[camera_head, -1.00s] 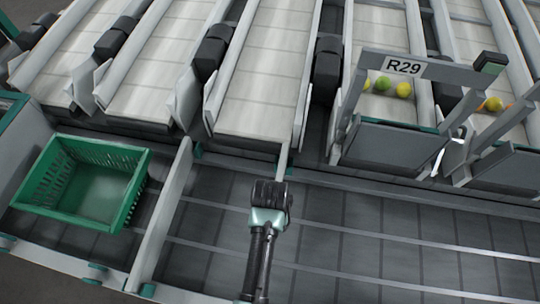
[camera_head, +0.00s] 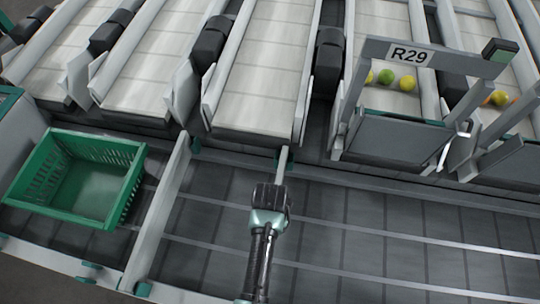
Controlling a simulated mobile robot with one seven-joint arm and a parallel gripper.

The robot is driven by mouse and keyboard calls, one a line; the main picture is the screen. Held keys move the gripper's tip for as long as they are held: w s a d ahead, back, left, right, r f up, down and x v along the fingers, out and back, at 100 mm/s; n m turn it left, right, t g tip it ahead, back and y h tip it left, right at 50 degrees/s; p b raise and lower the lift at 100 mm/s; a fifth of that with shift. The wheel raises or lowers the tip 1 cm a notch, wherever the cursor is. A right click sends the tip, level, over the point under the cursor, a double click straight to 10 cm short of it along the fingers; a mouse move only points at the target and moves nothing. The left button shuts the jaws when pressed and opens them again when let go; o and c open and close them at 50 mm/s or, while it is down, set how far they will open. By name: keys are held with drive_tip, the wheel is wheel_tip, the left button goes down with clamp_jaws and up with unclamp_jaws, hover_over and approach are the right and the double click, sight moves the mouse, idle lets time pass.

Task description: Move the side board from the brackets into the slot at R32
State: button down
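My gripper (camera_head: 268,205) hangs over the long grey conveyor, seen from behind and above; its fingers are hidden by its own body. A thin pale board edge (camera_head: 283,161) shows just beyond it, almost edge-on, beside a small teal fitting; this may be the side board. Most of it would lie behind my gripper and arm, and I cannot tell whether it is held. A grey upright board (camera_head: 160,215) stands across the conveyor to the left. The only readable sign is R29 (camera_head: 409,55), on a frame at the upper right; no R32 sign shows.
A green crate (camera_head: 130,190) sits on the conveyor at the left, beyond the upright board. Pale sloping lanes (camera_head: 262,85) end along the conveyor's far side. Yellow and green tomatoes (camera_head: 385,77) lie behind R29's grey gate (camera_head: 395,143). The conveyor right of my gripper is clear.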

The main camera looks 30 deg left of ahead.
drive_tip(key=shift+f, duration=0.35)
idle(0.3)
drive_tip(key=c, duration=0.7)
unclamp_jaws()
drive_tip(key=c, duration=0.3)
wheel_tip(320, 180, up, 8)
drive_tip(key=p, duration=0.8)
